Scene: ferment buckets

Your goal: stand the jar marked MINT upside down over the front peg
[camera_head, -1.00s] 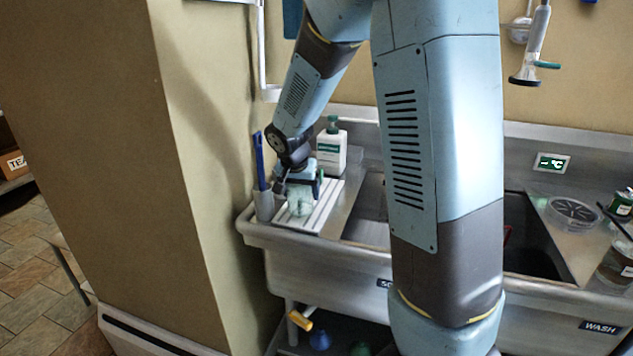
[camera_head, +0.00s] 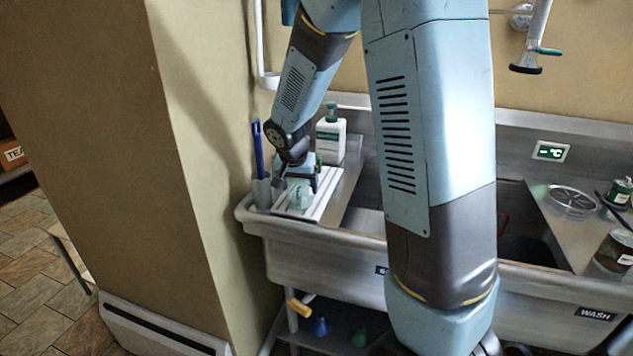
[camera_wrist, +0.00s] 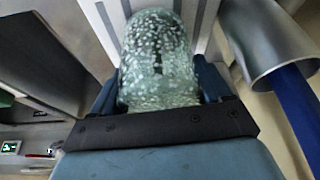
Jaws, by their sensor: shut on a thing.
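My gripper (camera_head: 300,184) is at the left end of the sink, over the white slatted drainboard (camera_head: 325,196). It is shut on a clear, greenish glass jar (camera_head: 298,194). In the wrist view the jar (camera_wrist: 158,55) fills the space between the two fingers, its side covered in droplets or speckles. A dark slot shape shows through the glass, which I cannot identify. I cannot read any MINT mark from here. I cannot make out a peg, nor tell whether the jar touches the drainboard.
A metal cup (camera_head: 262,193) with a blue-handled brush stands close beside the jar on the left. A white pump bottle (camera_head: 331,138) stands behind. Sink basins lie between.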

